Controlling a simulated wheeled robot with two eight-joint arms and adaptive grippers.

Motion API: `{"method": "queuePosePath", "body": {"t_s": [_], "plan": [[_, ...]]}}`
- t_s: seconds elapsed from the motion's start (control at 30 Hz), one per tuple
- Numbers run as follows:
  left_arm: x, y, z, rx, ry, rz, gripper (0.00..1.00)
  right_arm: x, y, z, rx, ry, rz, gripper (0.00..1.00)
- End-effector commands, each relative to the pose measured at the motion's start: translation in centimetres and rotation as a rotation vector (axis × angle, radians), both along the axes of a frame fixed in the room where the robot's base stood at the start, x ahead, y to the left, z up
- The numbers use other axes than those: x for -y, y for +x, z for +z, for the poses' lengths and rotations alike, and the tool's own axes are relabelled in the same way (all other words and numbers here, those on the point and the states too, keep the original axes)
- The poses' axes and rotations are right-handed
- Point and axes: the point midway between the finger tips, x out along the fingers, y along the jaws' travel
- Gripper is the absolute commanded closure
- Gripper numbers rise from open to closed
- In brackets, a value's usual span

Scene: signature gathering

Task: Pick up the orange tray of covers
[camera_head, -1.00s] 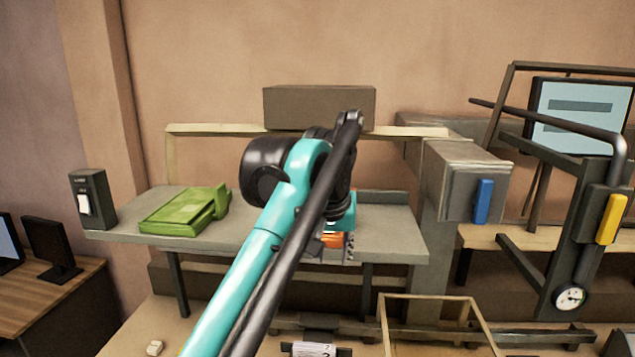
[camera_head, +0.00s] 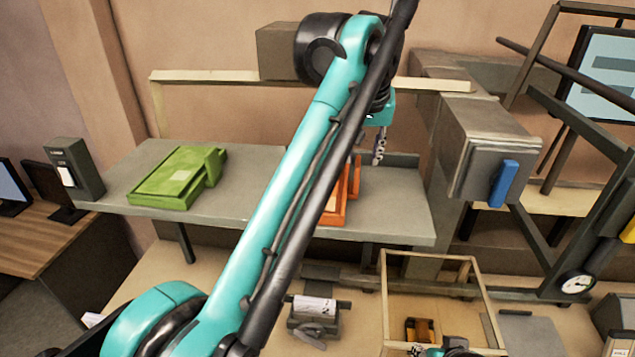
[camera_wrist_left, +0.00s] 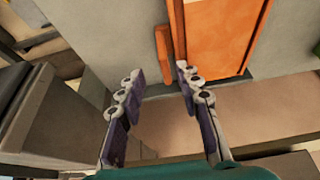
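The orange tray (camera_head: 348,205) stands on the grey shelf table (camera_head: 395,215), and my left arm hides most of it in the head view. In the left wrist view its orange face (camera_wrist_left: 215,35) and a narrow upright orange bar (camera_wrist_left: 163,52) lie beyond the fingertips. My left gripper (camera_head: 380,145) is above and slightly right of the tray. In the left wrist view its two fingers (camera_wrist_left: 158,78) stand apart with nothing between them. A teal and black part of my right arm shows at the bottom edge of the head view; its fingers are not clear. The covers are not discernible.
A green tray (camera_head: 178,180) lies on the left of the table, beside a switch box (camera_head: 75,168). A grey box with a blue handle (camera_head: 503,185) stands right of the table. A wooden frame (camera_head: 437,258) and a paper device (camera_head: 314,308) are in front, lower.

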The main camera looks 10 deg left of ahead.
Motion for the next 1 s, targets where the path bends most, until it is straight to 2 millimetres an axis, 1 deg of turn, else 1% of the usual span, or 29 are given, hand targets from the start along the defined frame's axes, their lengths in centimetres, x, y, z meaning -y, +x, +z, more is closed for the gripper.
{"method": "queuePosePath", "body": {"t_s": [0.23, 0.33, 0.43, 0.63, 0.67, 0.7, 0.77, 0.8, 1.0], "plan": [[-0.7, 1.3, -3.0, 0.001, -0.001, 0.002, 0.66, 0.0, 0.1, 0.5, 0.001, 0.0, 0.0, 0.6], [-0.6, 1.8, -4.1, 0.001, -0.001, 0.001, 0.66, 0.0, 0.1, 0.6, 0.001, 0.0, 0.0, 0.6], [-0.6, 2.0, -4.7, 0.001, -0.001, 0.001, 0.66, 0.0, 0.0, 0.6, 0.001, 0.0, 0.0, 0.6], [-0.6, 2.0, -4.8, 0.001, 0.0, 0.001, 0.66, 0.0, 0.0, 0.6, 0.0, 0.0, 0.0, 0.6], [-0.6, 2.0, -4.8, 0.001, 0.0, 0.001, 0.68, 0.0, 0.0, 0.6, 0.0, 0.0, 0.0, 0.6], [-0.6, 2.0, -4.8, 0.001, 0.0, 0.001, 0.79, 0.0, 0.0, 0.6, 0.0, 0.0, 0.0, 0.6], [-0.6, 2.0, -4.8, 0.001, 0.0, 0.001, 0.95, 0.0, 0.0, 0.6, 0.001, 0.0, 0.0, 0.6], [-0.6, 2.0, -4.8, 0.001, 0.0, 0.001, 1.0, 0.0, 0.0, 0.6, 0.001, 0.0, 0.0, 0.6], [-0.6, 2.0, -4.8, 0.001, 0.0, 0.0, 1.0, 0.0, 0.0, 0.6, 0.001, 0.0, 0.0, 0.6]]}}
